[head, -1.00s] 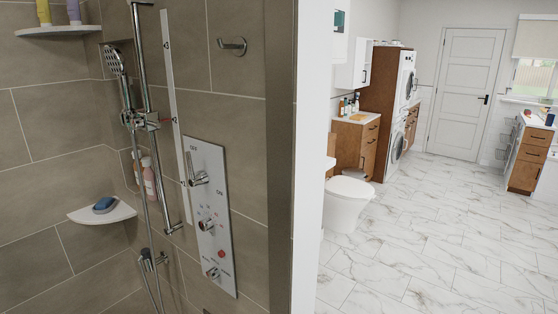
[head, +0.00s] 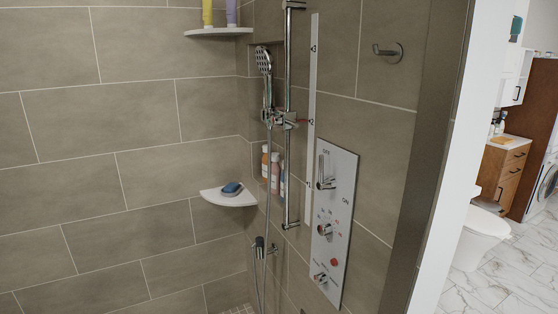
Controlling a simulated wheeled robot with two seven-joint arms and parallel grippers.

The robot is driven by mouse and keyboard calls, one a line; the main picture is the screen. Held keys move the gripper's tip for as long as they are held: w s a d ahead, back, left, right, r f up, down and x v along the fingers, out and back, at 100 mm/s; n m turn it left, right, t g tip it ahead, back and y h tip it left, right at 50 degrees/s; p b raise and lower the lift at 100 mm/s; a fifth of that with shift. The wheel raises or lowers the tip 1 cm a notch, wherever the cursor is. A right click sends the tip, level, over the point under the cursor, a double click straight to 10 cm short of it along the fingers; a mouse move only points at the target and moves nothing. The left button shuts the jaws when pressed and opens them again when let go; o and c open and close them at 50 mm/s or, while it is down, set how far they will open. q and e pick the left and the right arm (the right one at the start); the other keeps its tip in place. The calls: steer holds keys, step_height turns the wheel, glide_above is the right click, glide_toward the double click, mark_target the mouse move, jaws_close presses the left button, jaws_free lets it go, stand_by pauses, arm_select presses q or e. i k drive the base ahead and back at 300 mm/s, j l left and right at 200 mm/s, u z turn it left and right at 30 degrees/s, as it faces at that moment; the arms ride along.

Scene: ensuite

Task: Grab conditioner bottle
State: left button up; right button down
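Several bottles stand in a recess in the shower wall, partly behind the shower hose and rail. One is orange-brown with a white cap (head: 265,162), and a pinkish bottle (head: 275,172) is beside it. A yellow bottle (head: 207,13) and a purple bottle (head: 231,13) stand on the upper corner shelf (head: 218,32), their tops cut off by the frame edge. I cannot read any label, so I cannot tell which is the conditioner. Neither of my grippers is in view.
A lower corner shelf (head: 229,198) holds a blue soap or sponge (head: 232,188). The shower rail (head: 287,180), hand shower (head: 264,62) and control panel (head: 333,230) stick out from the wall. A wall edge (head: 425,180) separates the shower from the room with the toilet (head: 482,238).

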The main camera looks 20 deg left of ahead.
mark_target(277, 172)
steer(key=i+j+z, duration=0.1)
steer(key=i+j, duration=0.15)
steer(key=j, duration=0.15)
steer(key=i+j, duration=0.25)
steer(key=j, duration=0.15)
steer(key=i+j+z, duration=0.15)
steer(key=j, duration=0.25)
steer(key=i+j, duration=0.3)
steer(key=j+z, duration=0.05)
steer(key=j, duration=0.05)
